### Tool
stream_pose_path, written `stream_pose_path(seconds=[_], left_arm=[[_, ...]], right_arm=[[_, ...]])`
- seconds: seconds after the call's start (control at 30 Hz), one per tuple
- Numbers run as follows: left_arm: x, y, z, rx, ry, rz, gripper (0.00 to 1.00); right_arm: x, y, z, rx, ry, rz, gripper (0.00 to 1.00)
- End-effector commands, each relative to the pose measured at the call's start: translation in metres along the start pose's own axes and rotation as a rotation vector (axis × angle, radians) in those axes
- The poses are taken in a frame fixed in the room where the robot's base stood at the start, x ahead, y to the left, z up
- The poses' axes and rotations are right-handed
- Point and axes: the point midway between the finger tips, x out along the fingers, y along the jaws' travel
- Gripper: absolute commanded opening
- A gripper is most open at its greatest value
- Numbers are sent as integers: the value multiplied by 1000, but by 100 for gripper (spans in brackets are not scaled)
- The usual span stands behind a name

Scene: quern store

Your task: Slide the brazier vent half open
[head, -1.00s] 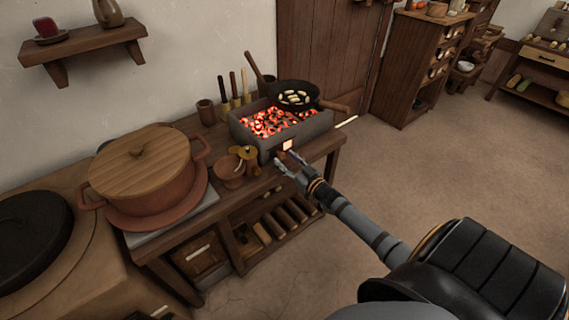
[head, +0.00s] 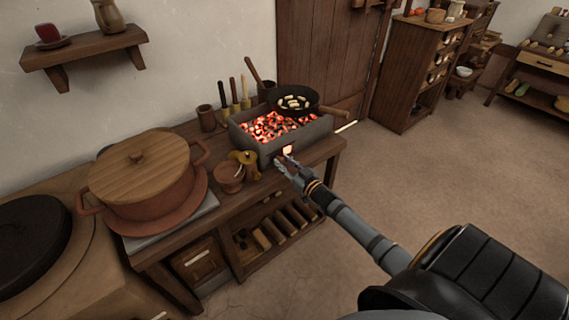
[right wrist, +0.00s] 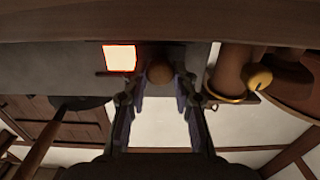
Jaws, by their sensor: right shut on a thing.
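The brazier (head: 300,140) is a grey box of glowing coals on the wooden bench. A small vent opening (head: 287,149) glows low in its front face. In the right wrist view the glowing opening (right wrist: 120,58) is a bright square with a red edge, just left of a round brown knob (right wrist: 160,73). My right gripper (head: 285,164) is at the brazier's front. In the wrist view its fingers (right wrist: 160,90) are shut on the knob, one on each side. The fingers hide the knob and part of the vent in the head view. My left gripper is out of view.
A black pan (head: 293,101) sits on the brazier's far right end. A small copper pot (head: 229,178) stands close left of my right gripper. A big lidded pot (head: 140,190) is further left on the bench (head: 190,232). The floor on the right is clear.

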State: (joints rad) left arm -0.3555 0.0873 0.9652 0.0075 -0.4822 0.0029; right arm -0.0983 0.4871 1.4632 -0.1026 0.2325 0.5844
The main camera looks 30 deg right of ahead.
Motion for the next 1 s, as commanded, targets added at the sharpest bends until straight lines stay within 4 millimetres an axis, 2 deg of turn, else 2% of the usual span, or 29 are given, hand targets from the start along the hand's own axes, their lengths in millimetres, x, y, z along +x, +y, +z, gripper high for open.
stream_pose_path(seconds=[0.13, 0.3, 0.53, 0.57, 0.7, 1.0], left_arm=[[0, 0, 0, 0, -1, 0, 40], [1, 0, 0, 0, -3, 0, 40], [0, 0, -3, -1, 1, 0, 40], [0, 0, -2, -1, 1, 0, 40], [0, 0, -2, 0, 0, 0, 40], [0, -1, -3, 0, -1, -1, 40]], right_arm=[[0, 4, 1, -1, -1, 0, 0], [0, 25, 1, -3, -2, 1, 0], [0, 25, 1, 1, -1, 1, 0], [0, 25, 1, 1, -1, 1, 28], [0, 25, 1, 1, -1, 1, 47], [-1, 25, 0, 0, -1, 0, 49]])
